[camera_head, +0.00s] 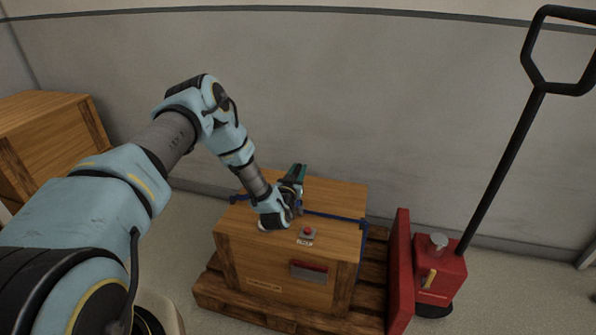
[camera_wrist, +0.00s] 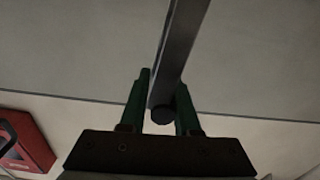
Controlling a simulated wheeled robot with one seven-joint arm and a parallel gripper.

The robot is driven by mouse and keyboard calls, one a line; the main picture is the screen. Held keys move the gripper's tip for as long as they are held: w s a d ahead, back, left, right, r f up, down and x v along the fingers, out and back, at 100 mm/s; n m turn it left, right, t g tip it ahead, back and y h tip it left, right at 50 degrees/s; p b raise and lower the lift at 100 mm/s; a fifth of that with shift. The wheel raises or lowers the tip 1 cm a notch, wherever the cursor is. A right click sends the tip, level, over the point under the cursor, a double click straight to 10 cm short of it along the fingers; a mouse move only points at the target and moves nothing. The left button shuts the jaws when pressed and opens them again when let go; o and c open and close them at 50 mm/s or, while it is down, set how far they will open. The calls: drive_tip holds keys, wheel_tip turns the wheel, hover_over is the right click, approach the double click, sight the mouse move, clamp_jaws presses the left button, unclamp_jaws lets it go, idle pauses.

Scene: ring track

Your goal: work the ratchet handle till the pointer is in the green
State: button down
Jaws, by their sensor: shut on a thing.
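A blue strap (camera_head: 335,218) runs across the top of a wooden crate (camera_head: 235,250). My gripper (camera_head: 299,172) is over the crate's top, its green fingers pointing away toward the wall. In the wrist view the gripper (camera_wrist: 165,90) is shut on a grey metal bar, the ratchet handle (camera_wrist: 179,50), which lies between the two fingers with its round end near the palm. The ratchet body is hidden behind my wrist in the head view. I cannot make out a pointer or a green zone in either view.
The crate stands on a wooden pallet (camera_head: 260,314). A small box with a red top (camera_head: 308,232) sits on the crate's top. A red pallet jack (camera_head: 440,268) with a tall black handle stands at right. Another crate (camera_head: 45,135) is at far left. A wall is behind.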

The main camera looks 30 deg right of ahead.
drive_tip(key=shift+s+d, duration=0.2)
drive_tip(key=s+d+f+m+b, duration=0.2)
drive_tip(key=d+f+m+b, duration=0.1)
drive_tip(key=m+b, duration=0.1)
drive_tip(key=s+d+f+m+b, duration=0.3)
drive_tip(key=m+b, duration=0.1)
drive_tip(key=s+d+f+m+b, duration=0.3)
drive_tip(key=m, duration=0.1)
drive_tip(key=shift+s+m+b, duration=0.2)
drive_tip(key=shift+m+b, duration=0.1)
drive_tip(key=shift+b, duration=0.1)
drive_tip(key=shift+s+d+f+m+b, duration=0.15)
drive_tip(key=shift+f+m+b, duration=0.25)
drive_tip(key=shift+m, duration=0.35)
drive_tip(key=shift+s+d+f+m+b, duration=0.1)
drive_tip(key=shift+f+m+b, duration=0.25)
drive_tip(key=shift+m, duration=0.4)
drive_tip(key=shift+w, duration=0.1)
